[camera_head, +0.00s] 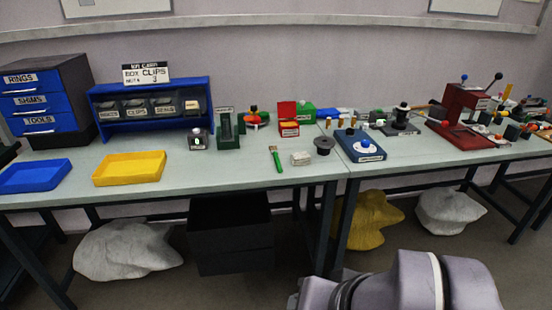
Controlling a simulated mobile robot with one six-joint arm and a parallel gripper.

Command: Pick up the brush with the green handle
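The brush with the green handle (278,165) lies on the pale workbench (220,177), near its front edge and left of a small whitish block. Its handle points toward the front edge, and its lighter head is at the far end. Nothing covers it. My arm shows at the bottom right, in front of the bench and below the tabletop. My gripper is not in view.
A whitish block (301,159) and a dark spool (324,145) sit right of the brush. A yellow tray (129,181) and a blue tray (34,190) lie at the left. A green stand (228,130) is behind. The tabletop between yellow tray and brush is clear.

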